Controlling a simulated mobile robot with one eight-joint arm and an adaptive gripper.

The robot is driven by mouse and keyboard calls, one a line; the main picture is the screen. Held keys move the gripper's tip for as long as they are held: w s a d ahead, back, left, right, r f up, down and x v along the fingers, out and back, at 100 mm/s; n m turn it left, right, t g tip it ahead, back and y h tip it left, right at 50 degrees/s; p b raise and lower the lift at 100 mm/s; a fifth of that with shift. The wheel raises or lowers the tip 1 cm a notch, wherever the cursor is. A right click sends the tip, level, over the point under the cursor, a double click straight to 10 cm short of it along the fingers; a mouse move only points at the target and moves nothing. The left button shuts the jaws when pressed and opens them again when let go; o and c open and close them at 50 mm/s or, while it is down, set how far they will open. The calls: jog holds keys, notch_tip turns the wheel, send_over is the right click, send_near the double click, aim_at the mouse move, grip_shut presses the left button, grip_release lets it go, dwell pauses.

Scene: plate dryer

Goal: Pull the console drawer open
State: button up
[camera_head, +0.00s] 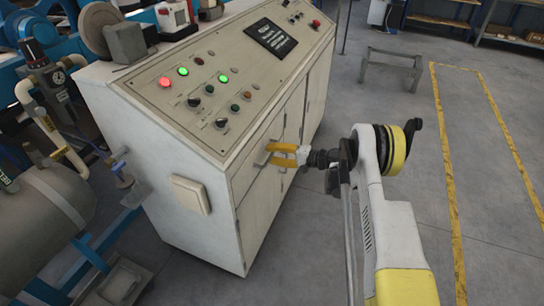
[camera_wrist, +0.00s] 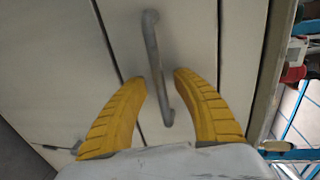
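The console (camera_head: 240,210) is a large off-white cabinet with a sloped control panel on top. A grey bar handle (camera_head: 261,158) is on the upper part of its front. In the wrist view the handle (camera_wrist: 153,50) stands out from a pale drawer front (camera_wrist: 200,35), which looks flush with its surroundings. My gripper (camera_head: 270,154) is at the handle, its yellow fingers pointing at the front. In the wrist view my gripper (camera_wrist: 161,80) is open, with the handle running between the fingertips. A gap shows on the right finger's side; the left fingertip is close, and contact cannot be told.
Buttons and lit lamps (camera_head: 183,71) cover the console's sloped panel (camera_head: 215,90). A tank (camera_head: 45,215) and piping stand at left. A low grey stand (camera_head: 390,70) is behind my arm. The grey floor (camera_head: 290,265) before the console is clear.

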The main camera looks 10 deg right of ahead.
grip_shut()
jog(key=f+v, duration=0.2)
jog(key=v, duration=1)
jog(key=d+f+v, duration=0.1)
jog(key=f+v, duration=0.2)
jog(key=v, duration=0.9)
jog(key=shift+s, duration=0.3)
jog(key=shift+a, duration=0.1)
grip_release()
